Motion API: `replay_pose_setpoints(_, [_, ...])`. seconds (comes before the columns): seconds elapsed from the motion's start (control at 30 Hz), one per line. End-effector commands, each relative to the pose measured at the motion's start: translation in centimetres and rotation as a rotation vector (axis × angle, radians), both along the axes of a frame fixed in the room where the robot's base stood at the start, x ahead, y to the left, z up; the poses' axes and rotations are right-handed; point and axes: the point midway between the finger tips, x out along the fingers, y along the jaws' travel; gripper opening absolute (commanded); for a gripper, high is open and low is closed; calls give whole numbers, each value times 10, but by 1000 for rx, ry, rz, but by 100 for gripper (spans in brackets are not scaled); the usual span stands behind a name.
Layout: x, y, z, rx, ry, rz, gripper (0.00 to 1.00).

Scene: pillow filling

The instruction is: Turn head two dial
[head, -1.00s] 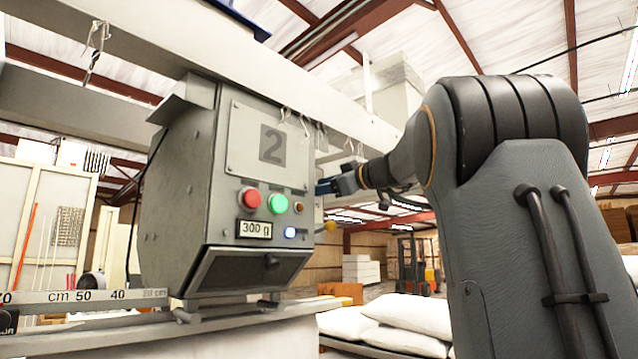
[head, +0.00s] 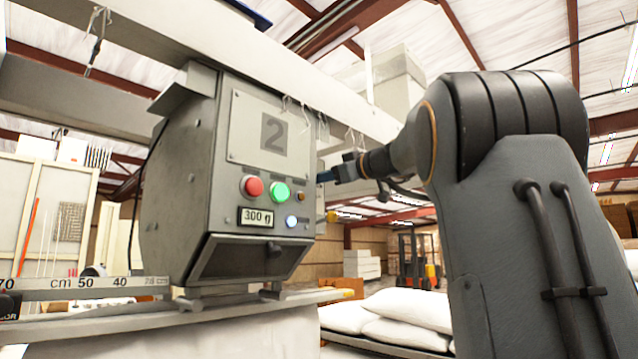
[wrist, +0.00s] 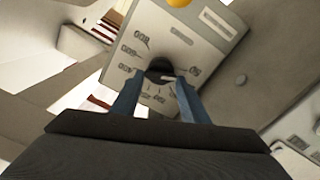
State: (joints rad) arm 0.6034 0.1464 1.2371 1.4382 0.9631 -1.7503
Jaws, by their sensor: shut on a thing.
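The head two unit (head: 180,190) is a grey metal box with a "2" plate. Its display (head: 257,217) reads 300 g. The dial (wrist: 158,64) is a dark round knob on a pale, printed side plate (wrist: 205,52), seen in the wrist view. The blue fingers of my gripper (wrist: 161,79) are shut on the dial, one on each side of it. In the head view my gripper (head: 328,174) reaches the right side of the unit, and the dial is hidden there.
Red (head: 252,187) and green (head: 280,192) buttons sit on the unit's front. A yellow knob (wrist: 179,2) is on the side plate beyond the dial. A pale beam (head: 330,98) runs overhead, and white sacks (head: 410,310) lie lower right.

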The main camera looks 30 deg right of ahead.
Motion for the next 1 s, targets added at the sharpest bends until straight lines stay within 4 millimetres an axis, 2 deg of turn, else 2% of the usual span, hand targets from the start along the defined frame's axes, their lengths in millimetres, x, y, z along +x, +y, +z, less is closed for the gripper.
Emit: replay_pose_setpoints(1.0, [2,-5,-1,877,319,0,18])
